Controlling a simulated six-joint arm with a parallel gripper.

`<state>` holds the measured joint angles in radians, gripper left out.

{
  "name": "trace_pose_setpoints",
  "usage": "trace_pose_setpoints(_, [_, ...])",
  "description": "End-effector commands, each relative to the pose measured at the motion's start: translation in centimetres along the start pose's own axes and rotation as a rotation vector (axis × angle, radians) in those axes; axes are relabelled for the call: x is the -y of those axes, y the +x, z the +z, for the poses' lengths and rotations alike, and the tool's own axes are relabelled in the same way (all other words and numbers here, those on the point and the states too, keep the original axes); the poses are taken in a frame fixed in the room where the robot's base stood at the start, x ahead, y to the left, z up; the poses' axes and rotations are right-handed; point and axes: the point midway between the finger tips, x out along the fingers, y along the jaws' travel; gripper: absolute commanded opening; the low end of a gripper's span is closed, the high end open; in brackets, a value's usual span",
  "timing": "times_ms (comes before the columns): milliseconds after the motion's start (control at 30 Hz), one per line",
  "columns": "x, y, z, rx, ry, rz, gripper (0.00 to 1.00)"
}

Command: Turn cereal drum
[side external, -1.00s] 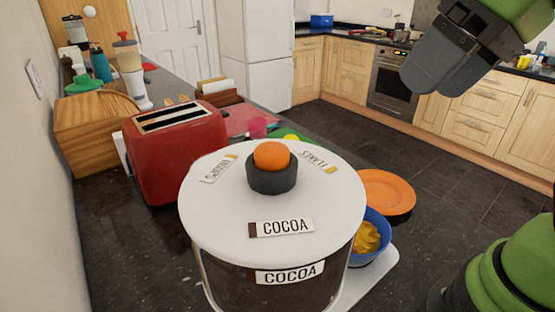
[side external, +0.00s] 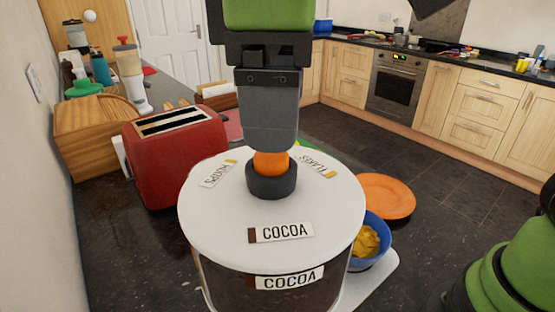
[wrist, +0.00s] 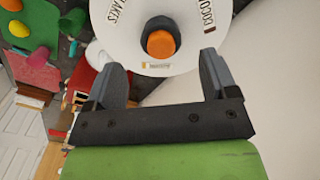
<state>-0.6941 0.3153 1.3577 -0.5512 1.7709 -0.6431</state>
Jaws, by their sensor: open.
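The cereal drum has a round white lid (side external: 225,225) with labels reading COCOA, FLAKES and HOOPS. The COCOA label faces the side camera, above a matching COCOA label on the clear body (side external: 290,278). A dark knob (side external: 260,186) with an orange top (side external: 271,163) stands at the lid's centre; it also shows in the wrist view (wrist: 161,43). My gripper (side external: 270,148) points down above the knob, its tips close to the orange top in the side view. In the wrist view the jaws (wrist: 160,70) are apart with nothing between them, the knob beyond their tips.
A red toaster (side external: 175,160) stands left of the drum, with a wooden bread box (side external: 92,135) behind it. A blue bowl (side external: 376,222) of yellow cereal and an orange plate (side external: 385,196) stand to the right, close to the drum.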

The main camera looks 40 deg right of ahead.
Motion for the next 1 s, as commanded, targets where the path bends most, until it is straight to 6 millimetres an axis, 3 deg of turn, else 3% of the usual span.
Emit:
trace_pose_setpoints(200, [0.0,3.7,0.1,0.003,0.002,-0.002,0.79])
trace_pose_setpoints(400, [0.0,5.9,0.1,0.000,0.004,0.000,0.79])
trace_pose_setpoints(767, [0.0,6.4,0.0,-0.004,0.004,-0.001,0.79])
trace_pose_setpoints(1000, [0.0,6.4,0.0,-0.004,0.004,0.000,0.26])
